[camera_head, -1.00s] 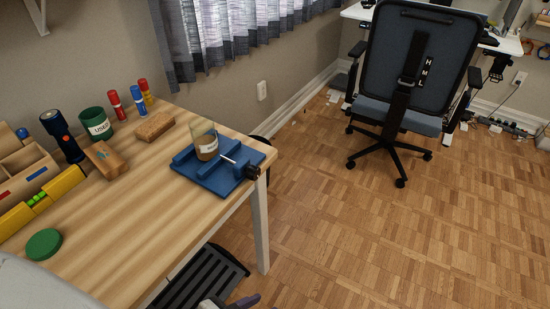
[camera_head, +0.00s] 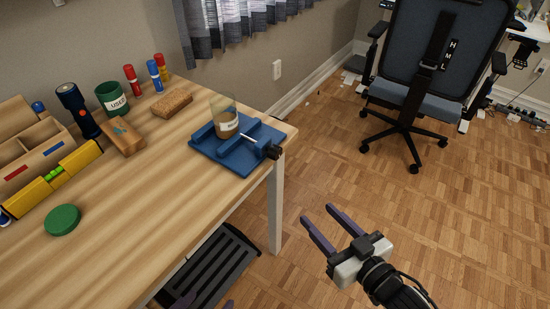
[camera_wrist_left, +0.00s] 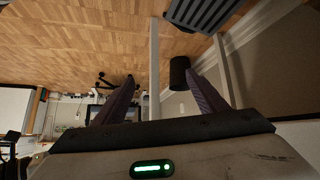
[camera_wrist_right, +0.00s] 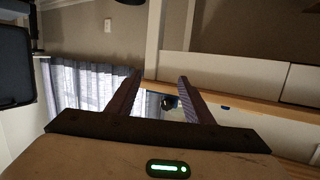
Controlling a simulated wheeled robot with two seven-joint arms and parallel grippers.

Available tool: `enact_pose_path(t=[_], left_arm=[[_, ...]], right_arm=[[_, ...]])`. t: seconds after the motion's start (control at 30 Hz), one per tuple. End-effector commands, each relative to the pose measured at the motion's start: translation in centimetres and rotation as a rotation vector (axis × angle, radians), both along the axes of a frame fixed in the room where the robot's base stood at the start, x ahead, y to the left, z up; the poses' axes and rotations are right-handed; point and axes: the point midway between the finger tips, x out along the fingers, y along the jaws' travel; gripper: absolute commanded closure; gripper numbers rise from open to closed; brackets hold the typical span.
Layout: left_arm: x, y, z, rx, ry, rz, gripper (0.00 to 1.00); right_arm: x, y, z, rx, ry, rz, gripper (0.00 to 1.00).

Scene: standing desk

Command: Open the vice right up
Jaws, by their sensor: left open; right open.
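The blue vice (camera_head: 215,148) sits on the right corner of the wooden desk. Its black handle (camera_head: 274,152) stands out past the desk's right edge, on a metal screw. A clear jar with brown contents (camera_head: 226,124) stands upright at the vice; I cannot tell if the jaws touch it. My right gripper (camera_head: 317,213) is open and empty, over the floor below and right of the handle. A small dark round shape (camera_wrist_right: 169,102) shows between its fingers in the right wrist view; I cannot tell what it is. My left gripper (camera_wrist_left: 162,75) is open and empty, low by the desk's front.
On the desk (camera_head: 140,205) are a green lid (camera_head: 62,220), a cork block (camera_head: 172,104), a wooden brush (camera_head: 123,136), a green cup (camera_head: 111,98), a flashlight (camera_head: 78,110) and markers. A black footrest (camera_head: 215,265) is underneath. An office chair (camera_head: 430,85) stands behind; floor between is clear.

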Motion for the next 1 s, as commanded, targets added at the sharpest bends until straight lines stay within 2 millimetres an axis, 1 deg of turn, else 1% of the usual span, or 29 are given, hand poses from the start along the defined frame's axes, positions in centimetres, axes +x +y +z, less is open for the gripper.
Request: enact_pose_path(t=[0.03, 0.1, 0.2, 0.33, 0.47, 0.57, 0.8, 1.0], left_arm=[[0.2, 0.0, -0.3, -0.001, -0.005, 0.000, 0.34], [0.4, 0.0, -0.3, -0.003, -0.009, 0.000, 0.34], [0.5, 0.0, -0.4, -0.005, -0.013, 0.001, 0.34], [0.7, 0.0, -0.3, -0.005, -0.017, -0.001, 0.34], [0.7, 0.0, -0.2, -0.005, -0.022, -0.001, 0.34], [0.6, 0.0, -0.3, -0.005, -0.018, -0.001, 0.34], [-0.1, 0.1, -0.8, -0.004, -0.004, -0.001, 0.34], [-0.2, 0.1, -1.2, -0.003, 0.000, -0.001, 0.34]], right_arm=[[1.9, 0.2, 1.9, 0.003, -0.084, 0.071, 0.53], [3.4, 0.8, 4.3, 0.027, -0.162, 0.172, 0.53], [4.5, 0.9, 6.6, 0.042, -0.227, 0.300, 0.53], [5.0, 0.3, 8.3, 0.045, -0.252, 0.410, 0.53], [5.2, 0.3, 8.9, 0.048, -0.255, 0.456, 0.53], [5.8, 1.1, 9.1, 0.053, -0.254, 0.461, 0.53], [8.3, 4.7, 9.1, 0.052, -0.257, 0.459, 0.53], [10.2, 7.2, 9.0, 0.053, -0.255, 0.458, 0.53]])
